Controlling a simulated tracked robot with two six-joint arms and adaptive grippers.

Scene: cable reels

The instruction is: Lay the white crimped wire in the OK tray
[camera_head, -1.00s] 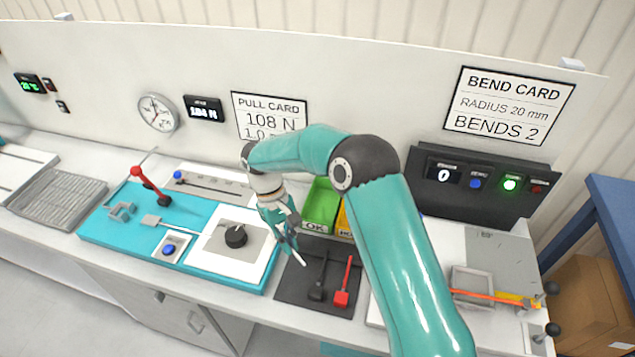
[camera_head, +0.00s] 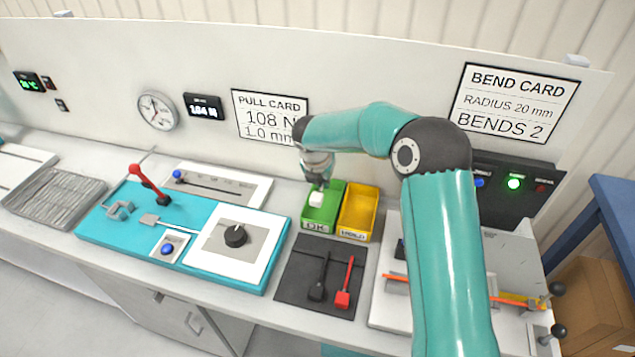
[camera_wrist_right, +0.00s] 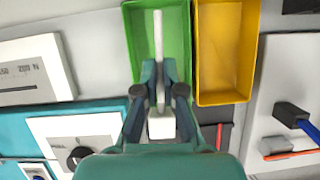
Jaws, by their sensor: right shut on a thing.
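The white crimped wire shows in the right wrist view (camera_wrist_right: 158,45) as a thin white rod with a white block at its near end. My right gripper (camera_wrist_right: 160,88) is shut on it near the block. In the head view the right gripper (camera_head: 317,183) points down over the green OK tray (camera_head: 331,208), and the white block of the wire (camera_head: 316,199) shows just below it. In the wrist view the wire lies lengthwise over the tray (camera_wrist_right: 181,30). I cannot tell whether it touches the tray floor. My left gripper is not in view.
A yellow tray (camera_head: 373,214) stands directly right of the OK tray. A dark mat (camera_head: 295,277) with a black and a red-handled tool lies in front. The teal pull fixture (camera_head: 205,214) is to the left, and the bending station is to the right.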

